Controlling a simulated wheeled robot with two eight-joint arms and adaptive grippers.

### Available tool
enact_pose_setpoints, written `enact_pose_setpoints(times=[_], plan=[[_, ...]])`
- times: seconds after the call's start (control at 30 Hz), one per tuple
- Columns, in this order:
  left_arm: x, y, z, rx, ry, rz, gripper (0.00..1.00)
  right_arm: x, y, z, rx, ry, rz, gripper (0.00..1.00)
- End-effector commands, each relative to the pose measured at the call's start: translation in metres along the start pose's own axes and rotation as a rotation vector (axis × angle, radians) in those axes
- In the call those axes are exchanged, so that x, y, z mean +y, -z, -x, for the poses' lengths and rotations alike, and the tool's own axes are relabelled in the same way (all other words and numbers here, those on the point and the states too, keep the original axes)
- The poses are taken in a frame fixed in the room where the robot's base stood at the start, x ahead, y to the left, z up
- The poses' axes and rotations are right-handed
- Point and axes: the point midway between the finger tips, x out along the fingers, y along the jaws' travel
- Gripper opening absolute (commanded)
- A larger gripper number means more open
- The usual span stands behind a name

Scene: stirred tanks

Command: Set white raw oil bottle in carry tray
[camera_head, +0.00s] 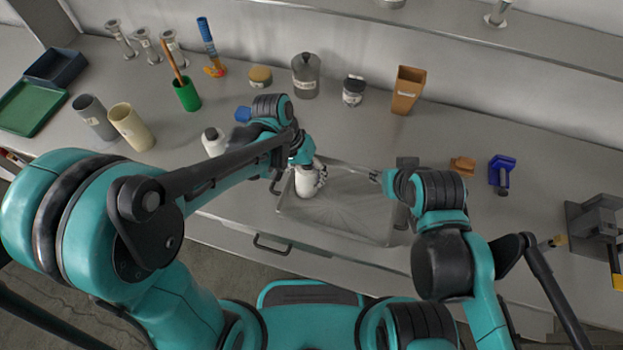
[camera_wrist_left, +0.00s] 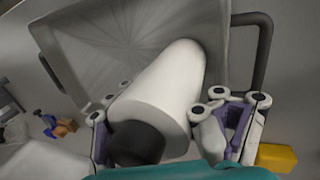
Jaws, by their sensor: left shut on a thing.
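The white bottle (camera_head: 305,186) is at the left end of the grey metal carry tray (camera_head: 350,212). My left gripper (camera_head: 317,178) is shut on it. In the left wrist view the white bottle (camera_wrist_left: 168,88) lies between the fingers, its dark cap end towards the gripper, with the tray (camera_wrist_left: 120,45) behind it. Whether its base touches the tray floor I cannot tell. My right gripper (camera_head: 376,177) is at the tray's back right side; its jaw opening is too small to make out.
Another white bottle (camera_head: 213,141) stands left of the tray, partly behind my left arm. Cream (camera_head: 131,127) and grey (camera_head: 93,117) cups stand farther left. A grey jar (camera_head: 305,76), a small labelled jar (camera_head: 353,91) and a brown container (camera_head: 408,90) line the back.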

Motion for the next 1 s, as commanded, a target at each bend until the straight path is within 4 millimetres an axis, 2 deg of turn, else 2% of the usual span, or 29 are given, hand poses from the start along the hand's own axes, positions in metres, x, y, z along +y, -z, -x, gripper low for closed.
enact_pose_setpoints(times=[0.27,0.3,0.43,0.47,1.0], plan=[[-0.0004,0.0,-0.0018,0.0,0.0,0.0,0.1,0.0,-0.001,-0.0016,0.0,0.0,0.0,0.4],[-0.0005,0.0,-0.0018,0.0,0.0,0.0,0.58,0.0,-0.0009,-0.0014,0.0,0.0,0.0,0.4],[-0.0002,0.0,-0.0011,0.0,0.0,0.0,0.92,0.0,-0.0005,-0.0009,0.0,0.0,0.0,0.4],[-0.0002,0.0,-0.0011,0.0,0.0,0.0,0.95,0.0,-0.0005,-0.0009,0.0,0.0,0.0,0.4],[-0.0001,-0.0001,-0.001,0.0,0.0,0.0,0.95,0.0,-0.0005,-0.0009,0.0,0.0,0.0,0.4]])
